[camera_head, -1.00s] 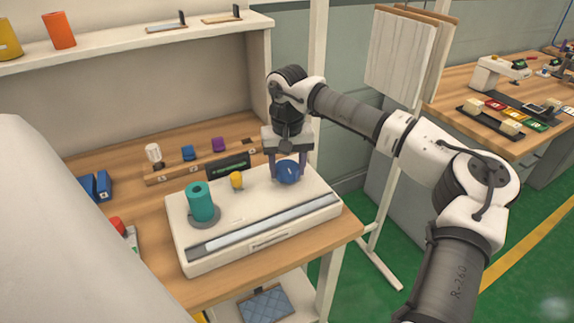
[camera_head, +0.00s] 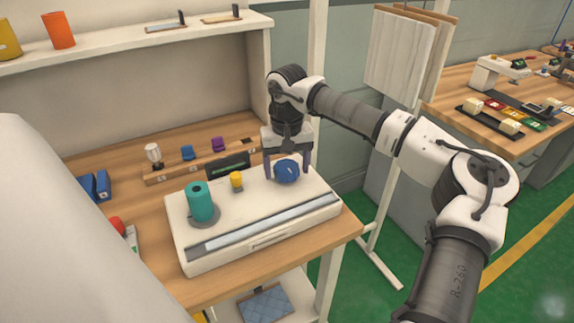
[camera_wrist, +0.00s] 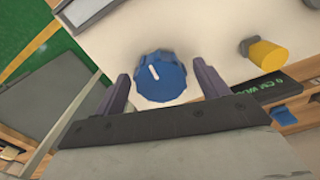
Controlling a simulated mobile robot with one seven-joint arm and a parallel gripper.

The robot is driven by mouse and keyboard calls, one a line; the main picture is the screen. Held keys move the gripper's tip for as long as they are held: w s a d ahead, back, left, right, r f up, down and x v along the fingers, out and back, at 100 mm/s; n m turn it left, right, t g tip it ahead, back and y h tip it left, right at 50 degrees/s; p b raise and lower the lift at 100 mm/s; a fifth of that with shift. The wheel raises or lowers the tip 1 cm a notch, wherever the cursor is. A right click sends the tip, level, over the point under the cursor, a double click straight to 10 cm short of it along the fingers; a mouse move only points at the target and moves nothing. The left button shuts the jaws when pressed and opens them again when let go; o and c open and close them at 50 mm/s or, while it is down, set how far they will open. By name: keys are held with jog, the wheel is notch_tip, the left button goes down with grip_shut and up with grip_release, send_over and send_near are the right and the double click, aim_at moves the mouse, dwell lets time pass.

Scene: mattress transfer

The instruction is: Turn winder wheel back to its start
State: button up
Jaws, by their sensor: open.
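The winder wheel is a blue knob (camera_head: 287,171) with a scalloped rim, on the right rear of the white winder base (camera_head: 260,256). In the wrist view the blue knob (camera_wrist: 161,76) shows a white pointer mark slanting toward the upper left. My gripper (camera_head: 288,168) is over the knob, pointing down. In the wrist view my gripper (camera_wrist: 166,82) is open, one finger on each side of the knob, with visible gaps. A teal spool (camera_head: 201,202) stands upright on the left of the base. A yellow knob (camera_head: 236,181) sits between spool and blue knob.
A dark display with green text (camera_head: 228,165) stands behind the base. A wooden rack (camera_head: 160,175) holding small white, blue and purple items is behind it. Blue blocks (camera_head: 95,187) lie at the left. A white post (camera_head: 318,90) stands close to my arm.

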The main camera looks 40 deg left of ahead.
aim_at(287, 168)
notch_tip(287, 168, up, 14)
jog(key=b, duration=0.1)
jog(key=shift+b, duration=0.35)
jog(key=shift+f, duration=0.15)
dwell(0.4)
